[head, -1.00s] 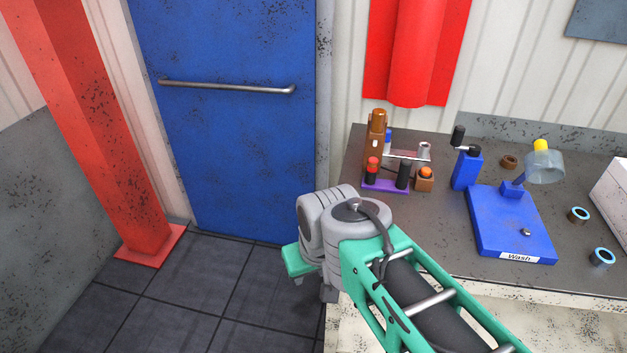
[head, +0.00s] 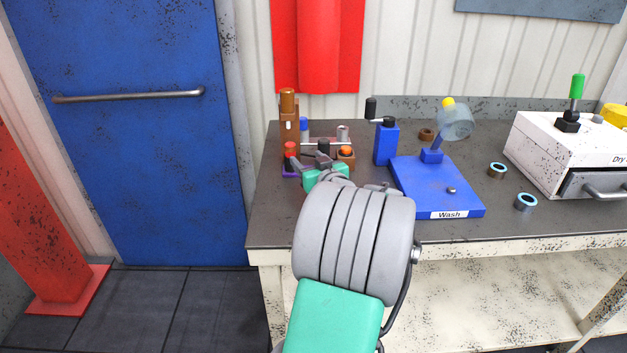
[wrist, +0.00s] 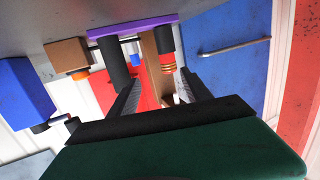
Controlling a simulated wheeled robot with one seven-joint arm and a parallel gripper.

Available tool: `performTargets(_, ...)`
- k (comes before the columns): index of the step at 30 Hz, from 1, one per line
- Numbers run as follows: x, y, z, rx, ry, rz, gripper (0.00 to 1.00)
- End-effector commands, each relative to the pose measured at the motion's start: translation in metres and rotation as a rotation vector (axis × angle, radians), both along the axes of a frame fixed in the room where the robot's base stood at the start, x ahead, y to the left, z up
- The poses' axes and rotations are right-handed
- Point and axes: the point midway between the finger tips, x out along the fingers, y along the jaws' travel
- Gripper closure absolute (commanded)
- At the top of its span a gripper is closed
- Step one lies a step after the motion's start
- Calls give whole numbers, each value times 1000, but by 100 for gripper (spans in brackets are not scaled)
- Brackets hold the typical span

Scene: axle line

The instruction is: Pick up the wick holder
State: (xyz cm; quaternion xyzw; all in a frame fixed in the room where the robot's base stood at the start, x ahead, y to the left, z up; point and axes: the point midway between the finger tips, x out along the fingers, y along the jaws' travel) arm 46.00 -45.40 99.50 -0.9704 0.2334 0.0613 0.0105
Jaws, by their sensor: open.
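I cannot tell for certain which object is the wick holder. A purple base (wrist: 128,30) stands on the bench's left part; in the head view my gripper partly hides it. It carries a plain black post (wrist: 115,68) and a black post with a red top (head: 290,150), whose red and gold bands show in the wrist view (wrist: 167,62). My gripper (head: 308,159) is open just in front of these posts. In the wrist view its fingers (wrist: 160,78) point toward them, with nothing visibly held between them.
A brown block with an orange ball (head: 346,154), a tall brown item (head: 289,115) and a blue dispenser (head: 386,143) stand close by. The blue Wash stand (head: 430,185), dark rings (head: 525,202) and a white drawer box (head: 545,150) lie to the right. A red column (head: 40,210) stands left.

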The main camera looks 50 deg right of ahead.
Motion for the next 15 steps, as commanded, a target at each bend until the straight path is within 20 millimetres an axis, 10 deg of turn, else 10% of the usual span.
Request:
performTargets(5, -45, -52, 2, -51, -106, -113, 43)
performTargets(15, -5, -79, 7, -54, -111, -116, 43)
